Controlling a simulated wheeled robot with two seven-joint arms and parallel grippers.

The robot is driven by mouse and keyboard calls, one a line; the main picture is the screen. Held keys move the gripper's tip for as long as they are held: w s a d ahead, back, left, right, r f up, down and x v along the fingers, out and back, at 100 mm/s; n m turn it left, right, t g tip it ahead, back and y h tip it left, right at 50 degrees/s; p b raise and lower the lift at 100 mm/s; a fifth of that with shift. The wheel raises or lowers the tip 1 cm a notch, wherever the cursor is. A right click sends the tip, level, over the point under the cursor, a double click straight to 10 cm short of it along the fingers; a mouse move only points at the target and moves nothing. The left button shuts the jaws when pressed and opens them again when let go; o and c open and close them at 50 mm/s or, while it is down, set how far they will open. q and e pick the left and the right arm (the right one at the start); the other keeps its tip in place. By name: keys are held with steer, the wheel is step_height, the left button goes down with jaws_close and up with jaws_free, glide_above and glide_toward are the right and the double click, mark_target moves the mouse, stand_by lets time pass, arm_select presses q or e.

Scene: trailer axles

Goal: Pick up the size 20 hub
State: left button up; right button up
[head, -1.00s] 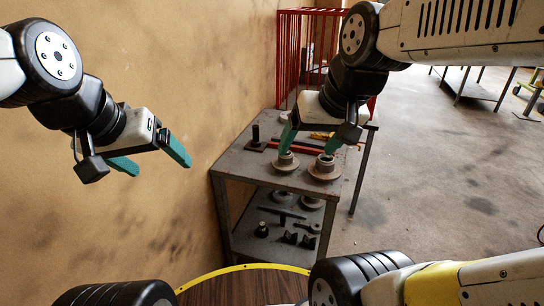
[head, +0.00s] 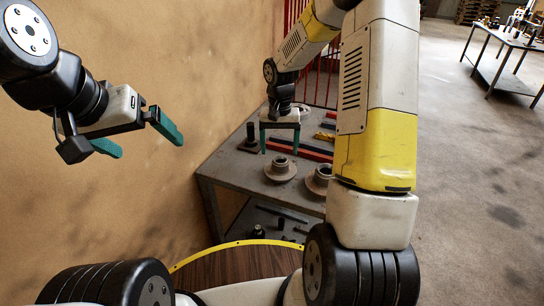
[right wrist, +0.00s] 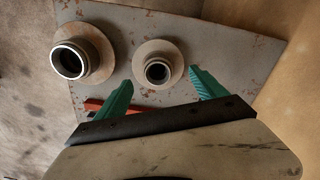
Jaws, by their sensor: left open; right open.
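Two grey flanged hubs stand on the metal table. The smaller hub (head: 281,168) is also in the right wrist view (right wrist: 158,72), in front of and between the fingertips. The larger hub (head: 318,182) is partly hidden by my right arm in the head view; the right wrist view shows it at the left (right wrist: 83,57). No size marking is readable. My right gripper (head: 280,151) is open and empty, fingers pointing down, just behind and above the smaller hub; contact is not visible. My left gripper (head: 146,143) is open and empty by the wall, away from the table.
A dark post on a base (head: 250,137) stands at the table's left. Red bars (head: 300,151) lie behind the hubs. A red rack (head: 322,85) is behind the table. The lower shelf (head: 270,228) holds several dark parts. The wall is close on the left.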

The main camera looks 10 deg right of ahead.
mark_target(280, 169)
steer(key=f, duration=0.7)
steer(key=shift+w+d, duration=0.2)
steer(key=shift+d, duration=0.15)
steer(key=shift+r, duration=0.1)
jaws_close()
